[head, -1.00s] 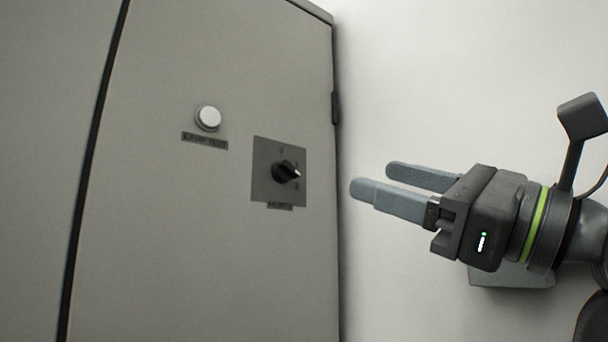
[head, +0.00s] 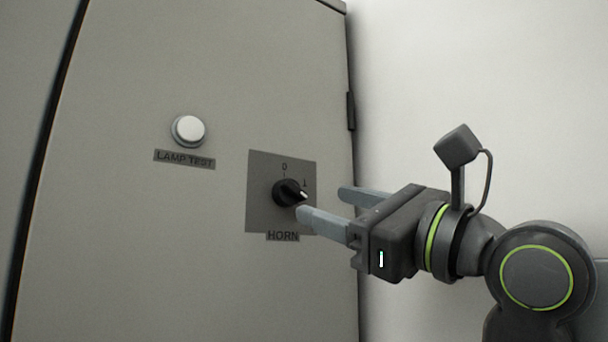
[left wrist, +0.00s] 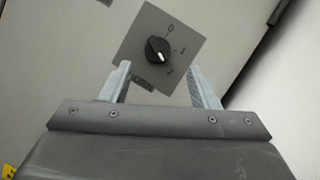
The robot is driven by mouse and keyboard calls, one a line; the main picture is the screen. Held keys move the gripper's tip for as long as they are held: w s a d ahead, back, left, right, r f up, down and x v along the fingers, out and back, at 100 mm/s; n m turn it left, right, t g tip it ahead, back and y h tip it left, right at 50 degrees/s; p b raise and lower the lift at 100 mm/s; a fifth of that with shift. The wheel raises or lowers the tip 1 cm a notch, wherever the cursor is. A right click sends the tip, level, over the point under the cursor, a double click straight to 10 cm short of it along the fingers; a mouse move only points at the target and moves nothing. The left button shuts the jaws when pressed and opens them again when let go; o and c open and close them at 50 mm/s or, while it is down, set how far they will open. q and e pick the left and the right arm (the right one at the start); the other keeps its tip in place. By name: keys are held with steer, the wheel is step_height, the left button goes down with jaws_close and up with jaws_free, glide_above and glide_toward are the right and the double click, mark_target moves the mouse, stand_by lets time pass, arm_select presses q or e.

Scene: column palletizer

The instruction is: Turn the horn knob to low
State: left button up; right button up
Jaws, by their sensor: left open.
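The horn knob (head: 288,192) is a round black knob with a white pointer mark, on a square grey plate (head: 262,215) labelled HORN. The plate shows 0 at the top and 1 at upper right; the spot for 2 is hidden in the head view. The knob also shows in the left wrist view (left wrist: 156,49), with 0, 1 and 2 visible; its mark seems to point towards 2. My left gripper (head: 323,203) is open and empty, its fingers just right of the knob. In the wrist view the fingertips spread either side below the knob, apparently not touching it. My right gripper is out of view.
A white LAMP TEST button (head: 188,130) sits up and left of the knob on the grey cabinet door (head: 150,240). A hinge (head: 351,111) is on the door's right edge. A bare pale wall (head: 480,70) lies beyond.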

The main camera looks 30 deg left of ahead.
mark_target(300, 193)
arm_select(q)
steer(key=x, duration=0.1)
steer(key=p+x, duration=0.1)
steer(key=x, duration=0.1)
steer(key=p+x, duration=0.1)
steer(key=shift+s+a+r, duration=0.15)
steer(key=shift+s+r, duration=0.15)
steer(key=shift+a+r, duration=0.1)
steer(key=shift+a, duration=0.45)
steer(key=shift+w+a, duration=0.1)
steer(key=shift+w, duration=0.05)
steer(key=c, duration=0.9)
steer(key=shift+c, duration=0.4)
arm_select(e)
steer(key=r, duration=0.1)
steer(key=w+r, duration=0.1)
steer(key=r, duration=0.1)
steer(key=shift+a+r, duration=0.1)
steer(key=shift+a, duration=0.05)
